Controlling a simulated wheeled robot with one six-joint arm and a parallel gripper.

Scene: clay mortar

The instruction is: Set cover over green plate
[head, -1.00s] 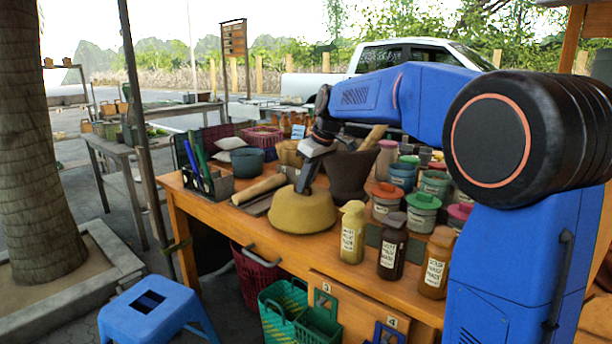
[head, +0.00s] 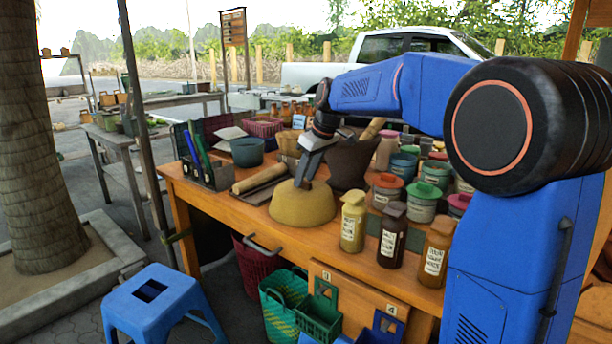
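The cover looks to be a tan-yellow dome (head: 287,208), upright at the front of the wooden table. My gripper (head: 304,183) reaches down onto the top of the dome, its narrow fingers together there and apparently shut on its top. The fingers hide the grip point. I cannot tell whether the dome's rim touches the table or sits slightly above it. No green plate can be made out, and the dome hides what is under it. A flat dark green piece (head: 373,226) shows partly behind the bottles, but I cannot tell what it is.
Right of the dome stand a yellow bottle (head: 352,228), a dark bottle (head: 391,240) and a brown bottle (head: 434,258). Behind it is a dark brown mortar (head: 349,165). A rolling pin (head: 260,178) lies to its left. Lidded jars crowd the right.

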